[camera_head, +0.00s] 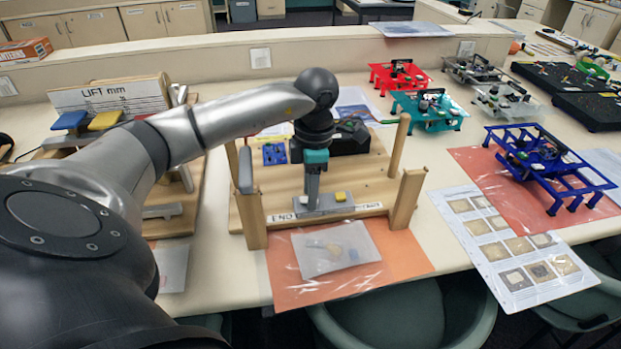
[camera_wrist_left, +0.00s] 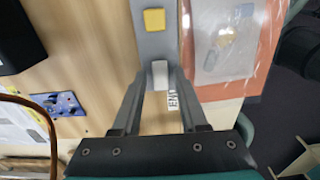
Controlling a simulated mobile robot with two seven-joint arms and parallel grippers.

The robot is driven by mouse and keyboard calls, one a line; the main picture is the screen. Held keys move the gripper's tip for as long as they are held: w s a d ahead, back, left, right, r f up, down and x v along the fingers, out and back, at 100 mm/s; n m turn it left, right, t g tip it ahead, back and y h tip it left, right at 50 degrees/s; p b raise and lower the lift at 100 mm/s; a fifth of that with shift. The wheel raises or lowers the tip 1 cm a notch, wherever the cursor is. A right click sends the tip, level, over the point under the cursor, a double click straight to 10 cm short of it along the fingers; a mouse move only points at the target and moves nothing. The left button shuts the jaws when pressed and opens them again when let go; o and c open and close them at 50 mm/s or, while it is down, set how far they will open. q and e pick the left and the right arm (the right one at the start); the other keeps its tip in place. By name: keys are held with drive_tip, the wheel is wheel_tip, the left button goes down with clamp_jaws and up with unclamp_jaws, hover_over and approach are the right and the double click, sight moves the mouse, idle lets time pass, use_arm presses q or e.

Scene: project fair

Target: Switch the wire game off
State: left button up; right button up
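The wire game's wooden board (camera_head: 372,185) stands on the bench with upright wooden posts. A grey strip (camera_head: 358,209) with a yellow block (camera_head: 341,196) runs along its front edge, near the END lettering. In the left wrist view the strip (camera_wrist_left: 157,44) carries the yellow block (camera_wrist_left: 154,19) and a small pale block (camera_wrist_left: 160,73). My left gripper (camera_head: 312,205) points down at the strip. Its fingers (camera_wrist_left: 160,80) are apart, one on each side of the pale block; contact is unclear. My right gripper is not in view.
A black box (camera_head: 350,143) and a blue panel (camera_head: 274,154) sit at the board's back. A plastic bag (camera_head: 335,248) lies on an orange sheet in front. Red, teal and blue frames (camera_head: 548,165) stand to the right. A LIFT board (camera_head: 110,97) is at left.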

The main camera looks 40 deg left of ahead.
use_arm(q)
drive_tip(key=shift+o, duration=0.7)
wheel_tip(320, 180, up, 15)
drive_tip(key=p, duration=0.3)
drive_tip(key=shift+w+d+r, duration=0.15)
drive_tip(key=shift+w+d, duration=0.1)
